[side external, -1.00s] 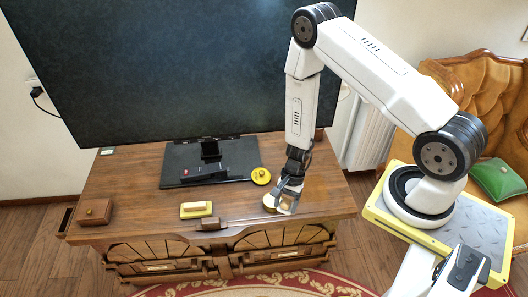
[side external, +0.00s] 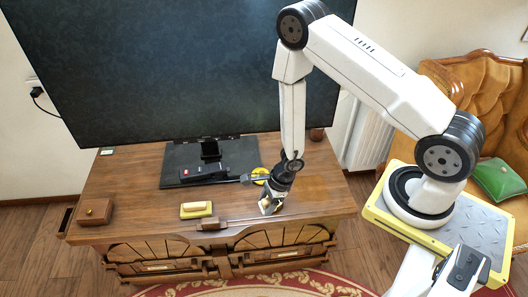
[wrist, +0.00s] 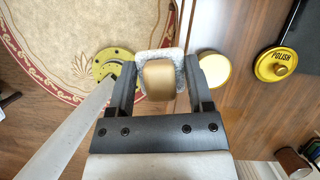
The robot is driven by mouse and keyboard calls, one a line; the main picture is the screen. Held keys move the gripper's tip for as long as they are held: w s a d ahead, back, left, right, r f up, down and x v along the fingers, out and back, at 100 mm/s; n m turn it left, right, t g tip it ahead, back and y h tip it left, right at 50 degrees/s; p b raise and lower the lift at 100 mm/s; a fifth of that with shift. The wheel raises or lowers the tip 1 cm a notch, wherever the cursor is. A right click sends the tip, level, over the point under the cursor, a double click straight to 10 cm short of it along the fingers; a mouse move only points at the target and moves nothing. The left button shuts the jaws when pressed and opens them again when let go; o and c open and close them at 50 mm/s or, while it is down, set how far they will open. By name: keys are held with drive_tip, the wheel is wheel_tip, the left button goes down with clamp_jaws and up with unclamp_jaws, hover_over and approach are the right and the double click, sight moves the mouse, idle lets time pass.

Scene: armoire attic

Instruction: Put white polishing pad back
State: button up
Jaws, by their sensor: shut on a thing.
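My gripper (wrist: 161,82) is shut on the white polishing pad (wrist: 160,56), which has a fuzzy grey-white rim and a tan block in its middle. In the side view my gripper (side external: 268,208) is low over the right front part of the wooden cabinet top, and the pad is mostly hidden by the fingers. I cannot tell whether the pad touches the wood. A round cream disc with a gold rim (wrist: 214,70) lies just right of the right finger in the wrist view. A yellow round piece marked POLISH (wrist: 277,65) lies farther right.
A yellow block (side external: 196,210) and a dark wooden block (side external: 213,224) lie near the cabinet's front edge. A small wooden box (side external: 95,211) stands at left. The black screen (side external: 180,65) on its dark base fills the back. The cabinet top (side external: 140,180) has bare room at left.

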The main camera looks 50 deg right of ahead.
drive_tip(key=shift+w+r+m+t+h, duration=0.1)
drive_tip(key=shift+w+m+t+h, duration=0.05)
drive_tip(key=shift+m, duration=0.5)
drive_tip(key=shift+w+r+m+t+h, duration=0.1)
drive_tip(key=shift+m+t+h, duration=0.05)
drive_tip(key=shift+m, duration=0.5)
drive_tip(key=shift+w+f, duration=0.1)
drive_tip(key=w+f, duration=0.4)
drive_tip(key=w, duration=0.4)
approach(228, 209)
drive_tip(key=shift+a+f, duration=0.7)
drive_tip(key=shift+a, duration=0.1)
drive_tip(key=shift+w+f, duration=0.6)
drive_tip(key=shift+w+f, duration=0.2)
drive_tip(key=shift+f, duration=1.55)
